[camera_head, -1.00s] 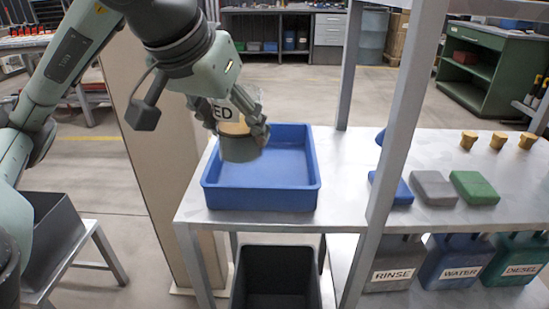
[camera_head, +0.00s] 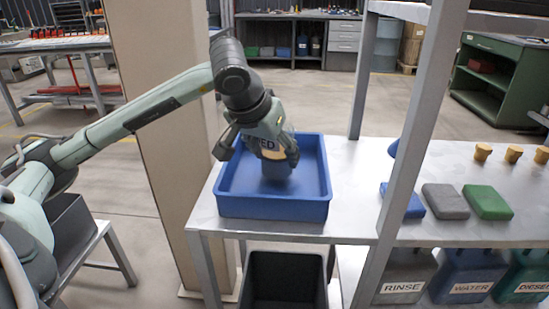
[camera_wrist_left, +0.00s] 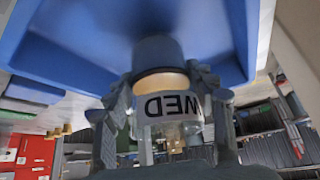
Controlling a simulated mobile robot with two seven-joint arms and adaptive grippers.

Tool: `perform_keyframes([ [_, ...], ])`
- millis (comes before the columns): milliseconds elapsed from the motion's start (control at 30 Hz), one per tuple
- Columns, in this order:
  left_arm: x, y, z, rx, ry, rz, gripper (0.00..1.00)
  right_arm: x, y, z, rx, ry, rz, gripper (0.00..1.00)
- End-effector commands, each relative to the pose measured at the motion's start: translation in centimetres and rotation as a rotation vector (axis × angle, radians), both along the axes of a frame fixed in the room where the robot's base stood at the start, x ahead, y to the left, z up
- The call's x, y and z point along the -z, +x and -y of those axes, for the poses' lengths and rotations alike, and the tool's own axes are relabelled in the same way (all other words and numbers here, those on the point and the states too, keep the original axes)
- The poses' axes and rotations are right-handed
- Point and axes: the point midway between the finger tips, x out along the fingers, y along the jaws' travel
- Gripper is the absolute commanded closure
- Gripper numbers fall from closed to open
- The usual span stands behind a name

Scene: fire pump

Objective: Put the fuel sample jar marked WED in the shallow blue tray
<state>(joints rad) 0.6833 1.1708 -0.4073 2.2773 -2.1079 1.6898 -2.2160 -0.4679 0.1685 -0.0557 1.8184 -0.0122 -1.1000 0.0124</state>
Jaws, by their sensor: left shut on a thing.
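The fuel sample jar (camera_head: 274,160) has a dark lid or base and a white label, of which "ED" shows in the head view. In the left wrist view the jar (camera_wrist_left: 163,82) shows the label WED, upside down, and an amber band. My left gripper (camera_head: 283,150) is shut on the jar, with fingers on both sides of it. The jar is inside the outline of the shallow blue tray (camera_head: 272,207), low near its floor; I cannot tell whether it touches. The blue tray (camera_wrist_left: 245,35) also fills the top of the left wrist view. My right gripper is not in view.
The tray stands on a grey metal bench (camera_head: 350,205). A grey upright post (camera_head: 405,140) stands right of it. Blue, grey (camera_head: 446,201) and green blocks lie beyond the post. A dark open bin (camera_head: 285,280) is below. A beige panel (camera_head: 165,130) stands to the left.

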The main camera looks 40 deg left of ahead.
Motion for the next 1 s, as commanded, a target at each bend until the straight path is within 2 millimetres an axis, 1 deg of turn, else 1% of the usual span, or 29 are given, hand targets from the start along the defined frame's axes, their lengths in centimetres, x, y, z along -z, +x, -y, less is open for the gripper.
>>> perform_keyframes([
  [33, 0.7, -0.05, -0.01, 0.0, 0.0, -0.002, 0.85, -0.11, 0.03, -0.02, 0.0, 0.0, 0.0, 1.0],
  [100, 1.14, -0.02, -0.01, 0.0, 0.0, 0.001, 0.85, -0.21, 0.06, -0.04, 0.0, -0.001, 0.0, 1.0],
  [467, 1.38, 0.02, 0.0, -0.001, 0.0, 0.004, 0.85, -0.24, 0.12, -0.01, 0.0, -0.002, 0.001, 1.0],
  [567, 1.5, 0.02, 0.0, -0.001, 0.0, 0.004, 0.85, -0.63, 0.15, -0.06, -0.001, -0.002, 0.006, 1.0],
  [600, 1.51, -0.02, 0.01, 0.0, 0.0, 0.001, 0.41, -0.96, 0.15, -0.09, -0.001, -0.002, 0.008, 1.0],
  [733, 1.5, -0.02, 0.01, -0.001, 0.0, 0.001, 0.24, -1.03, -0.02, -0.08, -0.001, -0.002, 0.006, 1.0],
  [767, 1.5, -0.02, 0.01, -0.001, 0.0, 0.001, 0.23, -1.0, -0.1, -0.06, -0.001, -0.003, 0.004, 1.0],
  [1000, 1.49, -0.03, 0.01, -0.001, 0.0, 0.001, 0.23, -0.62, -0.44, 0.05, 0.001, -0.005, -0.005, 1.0],
])
